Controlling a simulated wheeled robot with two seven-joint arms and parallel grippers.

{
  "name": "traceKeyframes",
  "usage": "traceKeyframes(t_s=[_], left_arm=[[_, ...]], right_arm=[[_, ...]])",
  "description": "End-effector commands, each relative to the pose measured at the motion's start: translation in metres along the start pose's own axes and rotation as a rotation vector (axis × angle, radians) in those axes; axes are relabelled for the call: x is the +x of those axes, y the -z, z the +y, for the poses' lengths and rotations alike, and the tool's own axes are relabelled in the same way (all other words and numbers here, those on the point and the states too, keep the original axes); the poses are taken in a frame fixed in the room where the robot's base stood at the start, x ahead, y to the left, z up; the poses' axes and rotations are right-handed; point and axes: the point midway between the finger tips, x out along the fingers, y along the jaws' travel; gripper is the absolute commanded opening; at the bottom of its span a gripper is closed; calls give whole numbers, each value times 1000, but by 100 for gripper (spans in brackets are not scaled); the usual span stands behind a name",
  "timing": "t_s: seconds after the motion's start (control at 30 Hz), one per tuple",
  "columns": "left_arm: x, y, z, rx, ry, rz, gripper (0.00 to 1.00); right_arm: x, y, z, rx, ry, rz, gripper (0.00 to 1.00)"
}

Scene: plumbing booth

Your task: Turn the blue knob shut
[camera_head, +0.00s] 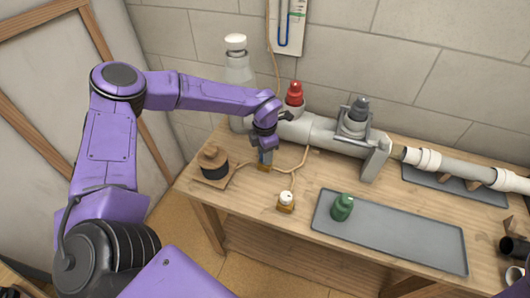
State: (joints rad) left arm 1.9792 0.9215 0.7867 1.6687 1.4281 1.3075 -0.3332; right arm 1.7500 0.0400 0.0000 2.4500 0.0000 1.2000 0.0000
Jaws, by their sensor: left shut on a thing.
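The blue knob (265,158) stands on a small wooden base (263,168) near the left part of the workbench, in front of the grey pipe. My left gripper (265,148) reaches down over it from above and is shut on it. The fingers hide most of the knob, so its turned position cannot be told. My right gripper is not in view.
A white-topped knob (286,198) and a black knob with a wooden top (213,162) stand close by. A red knob (294,93) and a dark grey knob (357,110) sit along the grey pipe (316,132). A green knob (342,206) is on the grey tray (410,236).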

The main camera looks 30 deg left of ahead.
Motion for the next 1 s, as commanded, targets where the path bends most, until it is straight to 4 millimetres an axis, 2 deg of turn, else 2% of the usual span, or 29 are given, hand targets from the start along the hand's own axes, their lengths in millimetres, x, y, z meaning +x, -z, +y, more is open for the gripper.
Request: traceKeyframes(t_s=[0.1, 0.13, 0.2, 0.47, 0.57, 0.8, 1.0], left_arm=[[-1, 0, 1, 1, -3, -2, 7], [-1, 0, 1, 1, -3, -2, 47], [-1, 0, 1, 1, -3, -2, 63], [-1, 0, 0, 0, -1, -1, 63], [-9, -1, 1, 0, -3, -4, 63], [-64, -1, 2, -1, -5, -7, 63], [-98, 0, 1, -1, -4, -4, 63]], right_arm=[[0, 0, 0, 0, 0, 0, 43], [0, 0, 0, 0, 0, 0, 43], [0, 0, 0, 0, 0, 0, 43], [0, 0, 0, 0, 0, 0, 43], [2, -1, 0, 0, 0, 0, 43], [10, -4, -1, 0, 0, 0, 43], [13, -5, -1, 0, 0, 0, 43]])
